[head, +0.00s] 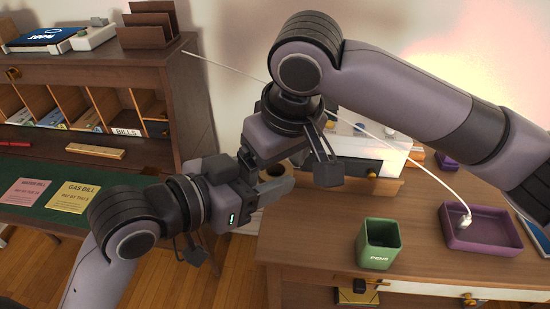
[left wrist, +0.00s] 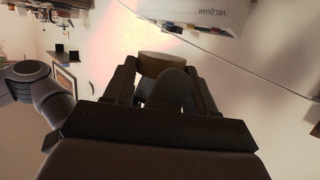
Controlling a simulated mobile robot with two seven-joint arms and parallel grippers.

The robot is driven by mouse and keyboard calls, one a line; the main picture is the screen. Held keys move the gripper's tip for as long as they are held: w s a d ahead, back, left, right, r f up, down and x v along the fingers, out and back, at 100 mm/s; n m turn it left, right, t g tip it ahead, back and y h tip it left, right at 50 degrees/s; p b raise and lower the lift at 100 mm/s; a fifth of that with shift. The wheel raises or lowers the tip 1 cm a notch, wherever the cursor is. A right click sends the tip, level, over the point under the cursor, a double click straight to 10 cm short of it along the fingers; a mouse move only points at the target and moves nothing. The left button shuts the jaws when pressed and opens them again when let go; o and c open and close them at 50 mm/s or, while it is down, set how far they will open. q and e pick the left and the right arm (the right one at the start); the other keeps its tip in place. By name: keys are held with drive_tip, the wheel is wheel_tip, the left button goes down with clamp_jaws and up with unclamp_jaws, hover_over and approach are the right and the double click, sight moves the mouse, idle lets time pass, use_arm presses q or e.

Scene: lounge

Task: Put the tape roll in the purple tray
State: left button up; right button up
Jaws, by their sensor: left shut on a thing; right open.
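The tape roll is a tan ring (left wrist: 160,63) held between the fingertips of my left gripper in the left wrist view. In the head view a brown edge of it (head: 278,170) shows behind the fingers of my left gripper (head: 275,188), which is shut on it above the left end of the desk. My right gripper (head: 258,155) is open and close above the left one; its fingertips are mostly hidden. The purple tray (head: 455,238) lies at the right of the desk, with a white plug and cable end in it.
A green pen cup (head: 378,246) stands on the desk left of the tray. A white cable (head: 440,183) runs across to the tray. A white box (head: 362,150) stands at the back. A bureau with pigeonholes (head: 100,105) is at the left. Bare desk lies around the cup.

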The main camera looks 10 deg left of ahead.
drive_tip(key=c, duration=1.1)
use_arm(q)
drive_tip(key=o, duration=1.1)
use_arm(e)
drive_tip(key=shift+c, duration=0.2)
